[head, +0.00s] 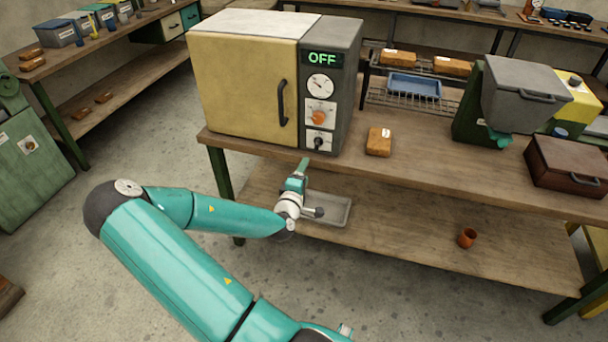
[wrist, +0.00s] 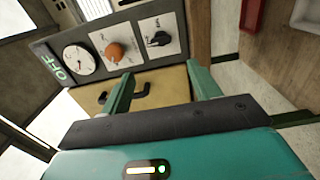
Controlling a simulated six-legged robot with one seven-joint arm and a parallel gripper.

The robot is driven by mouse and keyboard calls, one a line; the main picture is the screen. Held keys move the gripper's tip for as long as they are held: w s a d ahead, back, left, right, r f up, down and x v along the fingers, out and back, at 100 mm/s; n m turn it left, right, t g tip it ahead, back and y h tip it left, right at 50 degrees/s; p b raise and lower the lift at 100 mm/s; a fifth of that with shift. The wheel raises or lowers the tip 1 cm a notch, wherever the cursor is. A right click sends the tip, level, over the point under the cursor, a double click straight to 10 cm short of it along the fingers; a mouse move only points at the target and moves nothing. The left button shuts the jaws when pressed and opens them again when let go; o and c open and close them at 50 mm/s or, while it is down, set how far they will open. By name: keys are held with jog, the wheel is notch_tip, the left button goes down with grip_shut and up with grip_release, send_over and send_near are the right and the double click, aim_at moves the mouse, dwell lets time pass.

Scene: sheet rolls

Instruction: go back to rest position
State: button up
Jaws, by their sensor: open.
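My gripper (head: 303,166) is open and empty in front of the table edge, just below the oven's control panel. In the wrist view its two green fingers (wrist: 162,86) stand apart with nothing between them. The oven (head: 245,82) has a closed yellow door with a black handle. Its grey panel shows a green OFF display (head: 322,58), a white gauge, an orange knob (head: 319,117) and a black knob (head: 318,143). The wrist view shows the same orange knob (wrist: 115,52) and black knob (wrist: 158,39) beyond the fingers, apart from them.
A brown block (head: 379,142) lies on the table right of the oven. A wire rack holds a blue tray (head: 414,85) and more blocks. A grey hopper machine (head: 515,95) and brown box (head: 568,165) stand further right.

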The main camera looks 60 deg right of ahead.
jog(key=shift+d+f, duration=0.1)
jog(key=shift+d, duration=0.05)
dwell(0.5)
jog(key=w+a+f+m+t+y, duration=0.1)
jog(key=w+a+m+y, duration=0.25)
jog(key=w+a, duration=0.3)
jog(key=w+a+f+m+y, duration=0.2)
jog(key=w+a+y, duration=0.3)
jog(key=a, duration=0.2)
jog(key=w+a+r+t+y, duration=0.1)
jog(key=w+a+r+y, duration=0.25)
jog(key=a, duration=0.45)
jog(key=w+a+r+t+y, duration=0.1)
jog(key=w+a+r+y, duration=0.15)
jog(key=a+r, duration=0.4)
jog(key=s+a+r+n+y, duration=0.1)
jog(key=s+a+r+y, duration=0.1)
jog(key=a+r, duration=0.45)
jog(key=s+a+r+n+y, duration=0.1)
jog(key=a+r, duration=0.3)
jog(key=a, duration=0.5)
jog(key=s+a+r+n, duration=0.1)
jog(key=s+a+r, duration=0.2)
jog(key=s, duration=0.3)
jog(key=s+a+r+n, duration=0.1)
jog(key=s+a+r, duration=0.3)
jog(key=s, duration=0.2)
jog(key=shift+s+a, duration=0.2)
jog(key=shift+a, duration=0.2)
